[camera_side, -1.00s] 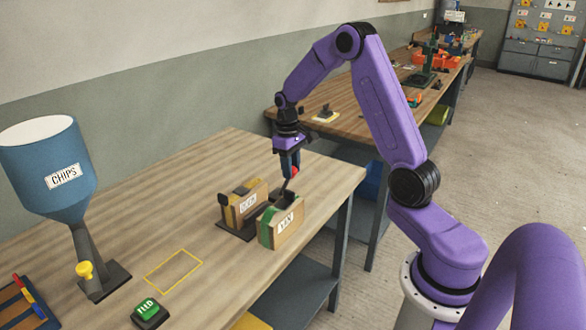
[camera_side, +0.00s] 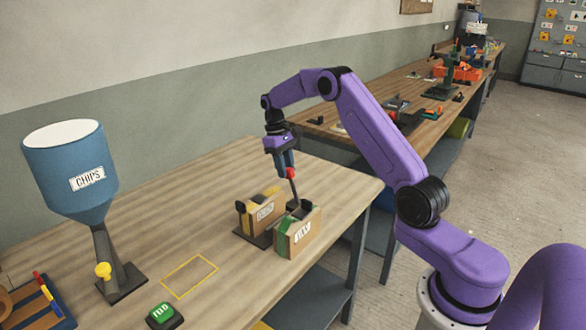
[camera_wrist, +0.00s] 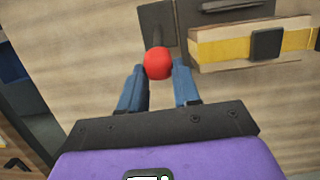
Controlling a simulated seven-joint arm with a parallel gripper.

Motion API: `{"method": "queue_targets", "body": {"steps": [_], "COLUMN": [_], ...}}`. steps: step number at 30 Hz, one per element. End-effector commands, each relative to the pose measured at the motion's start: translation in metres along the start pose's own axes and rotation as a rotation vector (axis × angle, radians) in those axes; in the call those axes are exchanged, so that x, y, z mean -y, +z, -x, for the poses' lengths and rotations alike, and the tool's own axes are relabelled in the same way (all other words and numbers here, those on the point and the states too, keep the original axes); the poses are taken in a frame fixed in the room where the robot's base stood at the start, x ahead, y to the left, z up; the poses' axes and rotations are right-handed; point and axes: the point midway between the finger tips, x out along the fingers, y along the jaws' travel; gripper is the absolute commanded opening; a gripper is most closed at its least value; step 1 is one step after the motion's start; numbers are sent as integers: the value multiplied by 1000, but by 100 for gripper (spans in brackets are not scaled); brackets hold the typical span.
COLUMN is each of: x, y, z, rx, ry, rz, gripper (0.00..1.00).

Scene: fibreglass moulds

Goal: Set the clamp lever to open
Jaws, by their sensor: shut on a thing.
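The clamp lever is a dark rod with a red knob (camera_side: 290,173). My gripper (camera_side: 287,168) points down from above and is shut on the red knob. In the wrist view the red knob (camera_wrist: 158,63) sits between my two blue fingertips (camera_wrist: 159,72), with a short part of the rod beyond it. The foot of the lever is partly hidden by the front block.
A blue hopper (camera_side: 60,165), a green button (camera_side: 160,314) and an empty yellow outline (camera_side: 190,277) lie to the left. The bench edge is close on the right.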

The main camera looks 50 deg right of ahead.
Motion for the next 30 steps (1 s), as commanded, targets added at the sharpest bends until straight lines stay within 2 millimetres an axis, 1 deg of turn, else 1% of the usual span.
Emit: {"method": "queue_targets", "body": {"steps": [1,7,14,26,27,29,30], "x": [2,2,2,1,1,1,1], "y": [-6,-14,-18,-19,-19,-19,-19], "z": [-10,-14,-16,-16,-16,-16,-16], "rx": [3,9,12,12,12,12,11], "ry": [-6,-7,-7,-8,-8,-7,-7], "rz": [2,1,1,1,1,1,1], "gripper": [0,0,0,0,35,54,57]}}
